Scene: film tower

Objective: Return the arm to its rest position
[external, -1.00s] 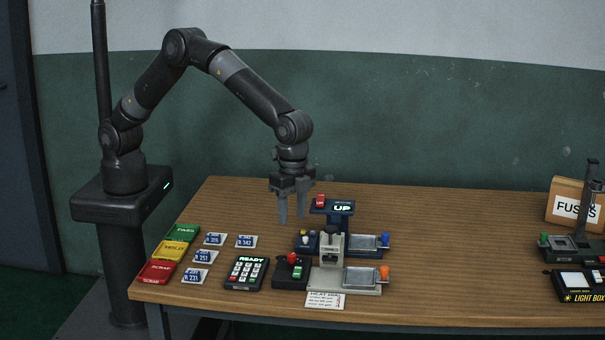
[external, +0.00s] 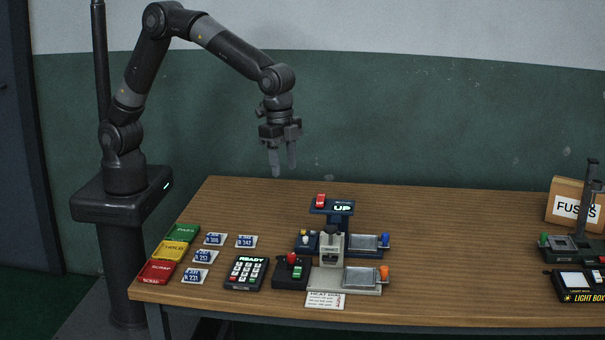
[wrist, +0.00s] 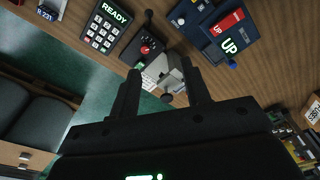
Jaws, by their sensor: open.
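My gripper (external: 283,164) hangs in the air above the back of the table, pointing down, with its two fingers apart and nothing between them. In the wrist view my gripper (wrist: 163,95) also shows open and empty, its fingers spread over the table's devices far below. My arm is bent up from its base at the left of the table, with its elbow high against the wall. The gripper touches nothing.
The wooden table (external: 450,225) holds a keypad (external: 246,272) reading READY, a device with an UP display (external: 342,208), a joystick box (external: 291,270) and a grey press (external: 331,248). Green, yellow and red pads (external: 174,251) lie left. A FUSES box (external: 573,204) stands right.

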